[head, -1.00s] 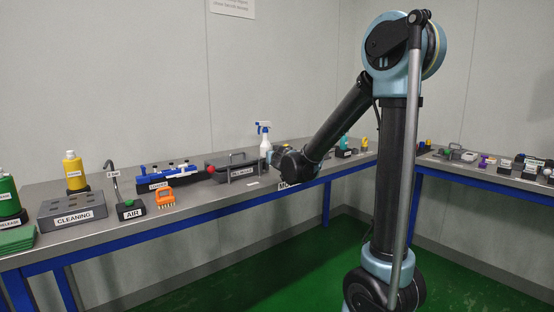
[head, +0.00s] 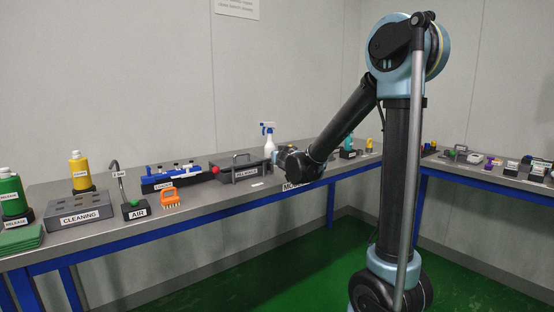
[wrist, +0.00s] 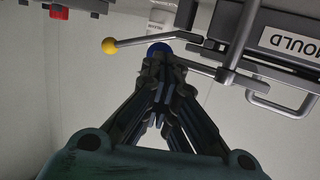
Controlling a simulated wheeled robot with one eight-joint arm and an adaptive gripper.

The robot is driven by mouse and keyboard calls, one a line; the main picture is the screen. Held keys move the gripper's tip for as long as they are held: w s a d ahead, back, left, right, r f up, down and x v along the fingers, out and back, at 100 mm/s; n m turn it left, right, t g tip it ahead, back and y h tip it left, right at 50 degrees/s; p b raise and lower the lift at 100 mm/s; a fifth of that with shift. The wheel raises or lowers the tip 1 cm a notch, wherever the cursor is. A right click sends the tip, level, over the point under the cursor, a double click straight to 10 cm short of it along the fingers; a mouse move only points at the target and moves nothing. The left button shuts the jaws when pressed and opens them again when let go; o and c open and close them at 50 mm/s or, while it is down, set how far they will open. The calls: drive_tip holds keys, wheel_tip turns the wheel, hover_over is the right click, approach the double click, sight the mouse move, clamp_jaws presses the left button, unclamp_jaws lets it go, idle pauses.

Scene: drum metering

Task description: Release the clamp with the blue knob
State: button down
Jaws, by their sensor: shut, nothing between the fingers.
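In the wrist view a blue knob (wrist: 158,48) sits just beyond the fingertips of my gripper (wrist: 160,68), partly covered by them. I cannot tell whether they touch. A grey metal bar (wrist: 205,68) runs from near the knob toward the MOULD block (wrist: 293,44). A lever with a yellow ball (wrist: 109,46) lies to the left of the blue knob. My gripper's fingers are drawn together and hold nothing. In the head view my wrist hides the clamp and most of the gripper.
A dark box with a handle (head: 242,170) stands left of my wrist, with a spray bottle (head: 268,139) behind. Further left are a blue fixture (head: 174,176), an orange brush (head: 170,198) and the CLEANING block (head: 80,216). A second bench (head: 480,175) is at right.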

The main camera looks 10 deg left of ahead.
drive_tip(key=s+d+r, duration=0.2)
drive_tip(key=s+d, duration=0.7)
drive_tip(key=shift+s+d+r, duration=0.3)
drive_tip(key=shift+s+d, duration=0.05)
drive_tip(key=shift+d, duration=0.05)
drive_tip(key=shift+d, duration=0.1)
idle(0.3)
drive_tip(key=s+d+f+m+g+h, duration=0.25)
drive_tip(key=s+d+f, duration=0.3)
drive_tip(key=d, duration=0.35)
drive_tip(key=s+d+f+m+g+h, duration=0.1)
drive_tip(key=s+d+f+g+h, duration=0.2)
drive_tip(key=s+d+f, duration=0.35)
drive_tip(key=s+d+f+g, duration=0.1)
drive_tip(key=s+f+g, duration=0.1)
drive_tip(key=s, duration=0.5)
drive_tip(key=s+d+f+g+y, duration=0.1)
drive_tip(key=s+d+f+g, duration=0.1)
drive_tip(key=s, duration=0.6)
drive_tip(key=s+d+f+g, duration=0.2)
drive_tip(key=s+f+g, duration=0.1)
drive_tip(key=s+f, duration=0.3)
drive_tip(key=shift+s+d+n, duration=0.15)
drive_tip(key=shift+s+n, duration=0.2)
drive_tip(key=shift+s, duration=0.6)
drive_tip(key=shift+w+g+y, duration=0.1)
drive_tip(key=shift+g+y, duration=0.15)
